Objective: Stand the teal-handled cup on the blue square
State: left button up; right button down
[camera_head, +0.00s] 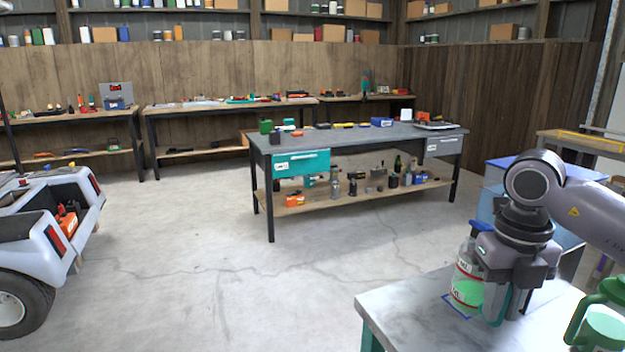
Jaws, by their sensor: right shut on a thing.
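The teal-handled cup (463,277) is a clear vessel with red-marked labels and green contents, at the lower right of the head view. My right gripper (503,293) points down and is shut on its teal handle, which is partly hidden by the fingers. The cup looks upright, over the blue square (457,312), an outline on the pale worktable (405,315). Only the square's near and left edges show; I cannot tell whether the cup's base touches the table. My left gripper is not in view.
A green-handled jug (598,318) stands right of my gripper at the picture's edge. A blue cap (480,227) shows behind the cup's top. A blue bin (497,172) is behind my arm. A grey workbench (350,137) stands farther back. The table's left part is clear.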

jog(key=s+a+f+m+p, duration=0.1)
jog(key=s+a+f+m, duration=0.1)
jog(key=m, duration=1.5)
jog(key=s+a+f+m+p, duration=0.2)
jog(key=s+a+f+m, duration=0.1)
jog(key=m, duration=1.5)
jog(key=shift+s+a+f, duration=0.15)
jog(key=shift+a+f, duration=0.3)
jog(key=shift+f, duration=0.5)
jog(key=shift+s, duration=0.15)
